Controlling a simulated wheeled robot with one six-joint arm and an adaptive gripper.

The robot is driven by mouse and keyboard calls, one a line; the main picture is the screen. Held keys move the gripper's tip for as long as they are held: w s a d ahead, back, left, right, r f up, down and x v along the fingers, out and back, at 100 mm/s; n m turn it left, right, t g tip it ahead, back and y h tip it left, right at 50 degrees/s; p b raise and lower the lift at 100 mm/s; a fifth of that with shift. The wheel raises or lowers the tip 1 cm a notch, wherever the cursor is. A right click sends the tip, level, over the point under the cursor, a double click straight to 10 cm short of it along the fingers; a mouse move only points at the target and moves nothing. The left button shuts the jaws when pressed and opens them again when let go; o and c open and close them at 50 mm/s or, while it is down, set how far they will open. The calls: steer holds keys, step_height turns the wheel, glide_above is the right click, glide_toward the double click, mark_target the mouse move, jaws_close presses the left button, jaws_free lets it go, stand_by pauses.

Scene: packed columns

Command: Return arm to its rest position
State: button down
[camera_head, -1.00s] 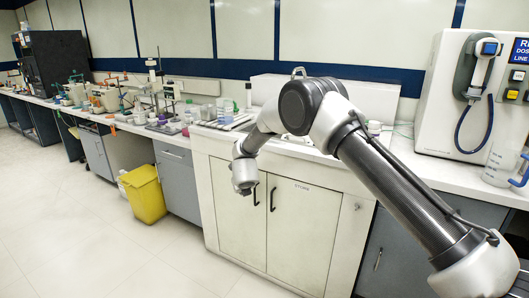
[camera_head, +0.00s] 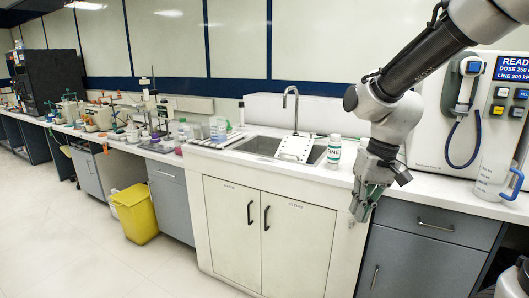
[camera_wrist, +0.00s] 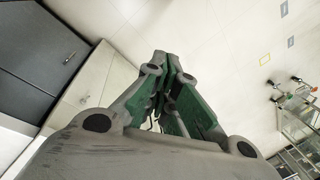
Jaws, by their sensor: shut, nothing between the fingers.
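My gripper (camera_head: 362,212) hangs at the right side of the head view, pointing down, in front of the counter's edge and the cabinets. Its fingers are together and empty. In the wrist view my gripper (camera_wrist: 172,62) shows its green-lined fingers meeting at the tips, with floor and cabinet fronts beyond. My arm folds down from the upper right of the head view.
A white bottle (camera_head: 334,150) stands on the counter close to my arm. A sink (camera_head: 262,147) with a tap lies left of it. A wall unit (camera_head: 440,110) and a jug (camera_head: 494,178) are at right. A yellow bin (camera_head: 138,212) stands on clear floor.

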steer(key=s+d+r+t+h, duration=0.1)
steer(key=s+d+r+t, duration=0.1)
steer(key=s+d+r, duration=0.2)
steer(key=s+d+r+m+t+h, duration=0.1)
steer(key=s+d+r, duration=0.3)
steer(key=s+d, duration=0.4)
steer(key=shift+s+d+r+t, duration=0.4)
steer(key=shift+d+t, duration=0.3)
steer(key=shift+d, duration=0.3)
